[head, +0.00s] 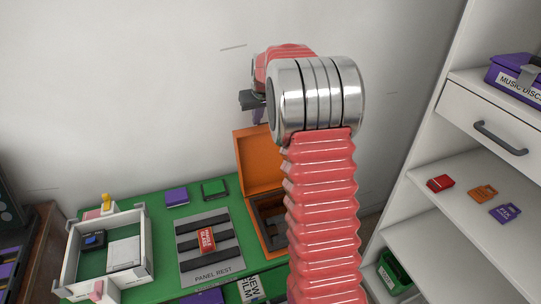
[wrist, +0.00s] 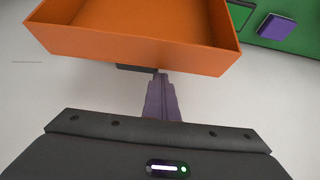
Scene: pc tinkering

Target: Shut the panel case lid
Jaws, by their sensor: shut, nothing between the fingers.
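The orange panel case stands open on the green mat. Its lid (head: 256,160) is raised upright above the case base (head: 272,242), which has a dark insert and is partly hidden by my arm. In the wrist view the hollow orange lid (wrist: 135,48) fills the upper part. My gripper (wrist: 161,78) has purple fingers, shut with nothing between them. Their tips reach the lid's lower edge in that picture; I cannot tell whether they touch it. In the head view the gripper (head: 258,115) is just above the lid's top edge, mostly hidden by my wrist.
A grey panel rest (head: 208,268) with a red item (head: 207,240) lies left of the case. A white tray (head: 148,250) is further left. A purple block (head: 176,196) and a green one (head: 215,188) lie behind. White shelves (head: 455,215) stand to the right, the wall behind.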

